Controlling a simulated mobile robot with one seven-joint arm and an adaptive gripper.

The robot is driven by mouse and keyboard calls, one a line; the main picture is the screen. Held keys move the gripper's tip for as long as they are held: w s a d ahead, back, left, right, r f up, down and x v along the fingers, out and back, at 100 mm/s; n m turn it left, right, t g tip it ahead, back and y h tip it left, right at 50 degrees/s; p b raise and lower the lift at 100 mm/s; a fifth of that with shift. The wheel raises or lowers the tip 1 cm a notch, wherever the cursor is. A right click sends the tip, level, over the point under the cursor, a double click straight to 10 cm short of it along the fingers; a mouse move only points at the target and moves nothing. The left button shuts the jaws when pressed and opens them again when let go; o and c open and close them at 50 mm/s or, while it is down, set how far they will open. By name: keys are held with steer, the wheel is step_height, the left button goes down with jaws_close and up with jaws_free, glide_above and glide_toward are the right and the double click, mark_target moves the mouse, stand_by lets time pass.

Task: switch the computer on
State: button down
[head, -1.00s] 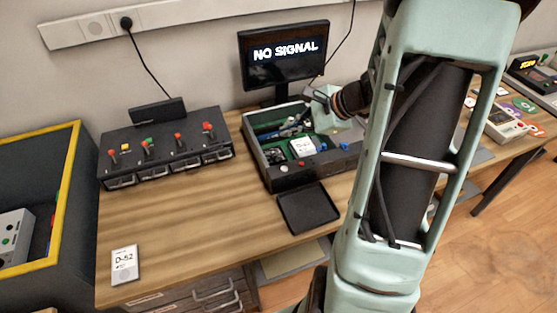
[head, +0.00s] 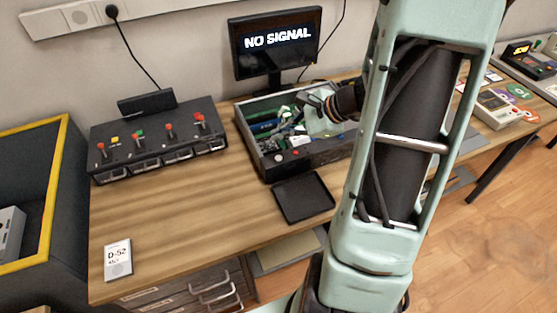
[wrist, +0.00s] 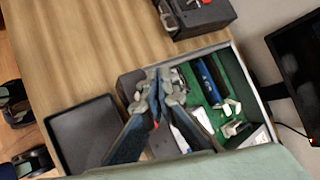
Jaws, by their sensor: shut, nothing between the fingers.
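The computer is an open dark case (head: 322,152) with a green board and loose parts inside, on the wooden bench. Its front panel carries a red button (head: 295,152) and a pale round one (head: 278,157). The monitor (head: 276,42) behind it reads "NO SIGNAL". My gripper (wrist: 158,84) is shut and empty, over the front part of the case in the wrist view. The case wall (wrist: 243,68) shows beyond it. A small red spot shows between the finger links there. I cannot tell whether the fingertips touch anything.
A black tray (head: 303,198) lies in front of the case. A black box with red-topped levers (head: 160,150) stands to the left. A card marked D-52 (head: 118,259) lies at the front left. The bench's left middle is clear. A yellow-edged dark bin (head: 60,190) stands at far left.

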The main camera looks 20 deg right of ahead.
steer(key=b, duration=0.3)
glide_above(281, 159)
step_height(281, 159, down, 5)
steer(key=shift+r, duration=0.2)
steer(key=shift+f+b, duration=0.7)
steer(key=shift+f, duration=0.1)
steer(key=shift+f, duration=0.1)
steer(key=shift+f+b, duration=0.35)
steer(key=shift+b, duration=0.2)
